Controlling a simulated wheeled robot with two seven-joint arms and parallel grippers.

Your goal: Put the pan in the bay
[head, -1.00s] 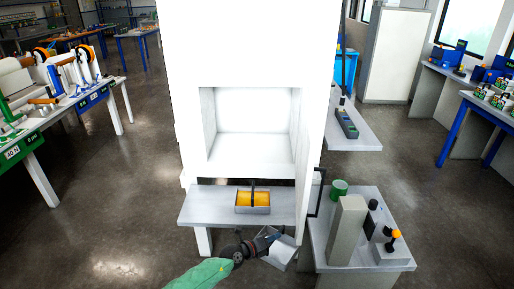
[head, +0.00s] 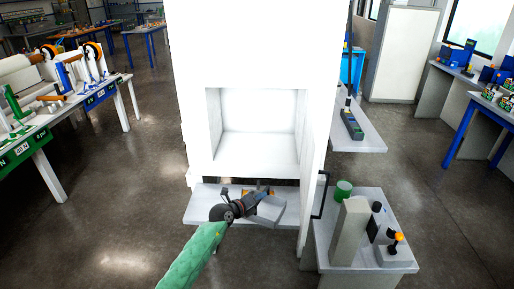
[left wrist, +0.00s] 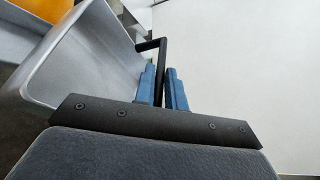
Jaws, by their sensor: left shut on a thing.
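My left gripper (head: 257,198) is shut on the black handle (left wrist: 152,45) of an empty grey pan (head: 269,214). In the left wrist view the blue finger pads close on this handle, and the pan (left wrist: 85,50) hangs to their left. The pan is held tilted over the front shelf, partly covering a grey tray with an orange filling (head: 266,191). The orange also shows at the top left of the left wrist view (left wrist: 42,12). The bay (head: 260,115) is the empty white recess in the cabinet above the shelf. My right gripper is not in view.
The shelf (head: 202,205) juts out below the bay. An open white door (head: 316,165) with a black handle (head: 322,195) stands at the right. Beyond it, a side table (head: 345,266) holds a grey block, a green cylinder (head: 344,187) and an orange-topped device.

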